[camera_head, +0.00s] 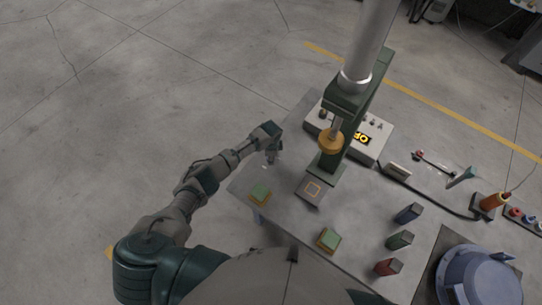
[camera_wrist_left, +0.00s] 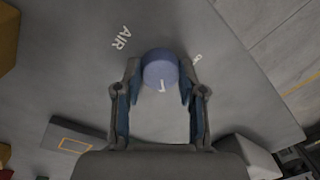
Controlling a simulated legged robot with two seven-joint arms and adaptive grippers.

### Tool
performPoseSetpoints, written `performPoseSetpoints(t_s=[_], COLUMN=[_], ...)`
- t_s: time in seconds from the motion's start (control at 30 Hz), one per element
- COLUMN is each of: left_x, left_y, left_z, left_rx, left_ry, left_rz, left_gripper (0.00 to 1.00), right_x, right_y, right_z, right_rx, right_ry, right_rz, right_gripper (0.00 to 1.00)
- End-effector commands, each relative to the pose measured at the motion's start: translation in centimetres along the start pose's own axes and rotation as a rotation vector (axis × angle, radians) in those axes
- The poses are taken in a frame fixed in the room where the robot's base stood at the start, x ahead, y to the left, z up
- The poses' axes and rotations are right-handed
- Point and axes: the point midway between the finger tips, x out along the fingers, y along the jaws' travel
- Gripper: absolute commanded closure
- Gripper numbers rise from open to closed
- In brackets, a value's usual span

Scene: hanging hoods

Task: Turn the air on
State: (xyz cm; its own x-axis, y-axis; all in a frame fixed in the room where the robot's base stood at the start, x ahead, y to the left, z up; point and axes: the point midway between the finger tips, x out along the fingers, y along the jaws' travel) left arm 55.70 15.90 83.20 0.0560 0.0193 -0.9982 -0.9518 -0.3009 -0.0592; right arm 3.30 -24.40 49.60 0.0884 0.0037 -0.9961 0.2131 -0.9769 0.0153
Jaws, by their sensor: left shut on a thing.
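The air knob (camera_wrist_left: 160,68) is a round blue knob on the grey table top, with a white mark on its face. White "AIR" lettering (camera_wrist_left: 121,38) is on the table to its upper left in the left wrist view, and a small white mark shows to its right. My left gripper (camera_wrist_left: 160,78) has one finger on each side of the knob and is shut on it. In the head view my left gripper (camera_head: 272,157) points down at the table's left edge, where the knob is hidden. My right gripper is not in view.
Green-topped blocks (camera_head: 260,193), several coloured blocks (camera_head: 400,240) and a blue round container (camera_head: 482,275) are on the table.

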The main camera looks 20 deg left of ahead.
Motion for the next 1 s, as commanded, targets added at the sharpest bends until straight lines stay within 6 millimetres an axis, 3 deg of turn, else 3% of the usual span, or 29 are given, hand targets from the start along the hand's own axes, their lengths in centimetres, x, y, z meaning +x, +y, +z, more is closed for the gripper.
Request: performPoseSetpoints(t_s=[0.73,0.77,0.8,0.83,1.0], left_x=[0.01,0.0,0.0,0.0,-0.02], left_y=[-0.07,-0.07,-0.07,-0.07,-0.05], left_z=[0.08,0.08,0.08,0.08,0.06], left_rx=[0.082,0.082,0.082,0.082,0.081], left_ry=[0.005,0.005,0.005,0.005,0.005], left_rz=[-0.002,-0.002,-0.002,-0.002,-0.001], left_gripper=[0.95,0.53,0.43,0.35,0.35], right_x=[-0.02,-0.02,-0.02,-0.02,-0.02], right_y=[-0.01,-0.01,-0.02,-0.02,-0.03], right_z=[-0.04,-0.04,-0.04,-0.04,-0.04], right_rx=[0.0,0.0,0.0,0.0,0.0], right_ry=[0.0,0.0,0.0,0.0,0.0], right_rz=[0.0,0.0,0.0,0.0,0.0], right_gripper=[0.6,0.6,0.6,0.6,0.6])
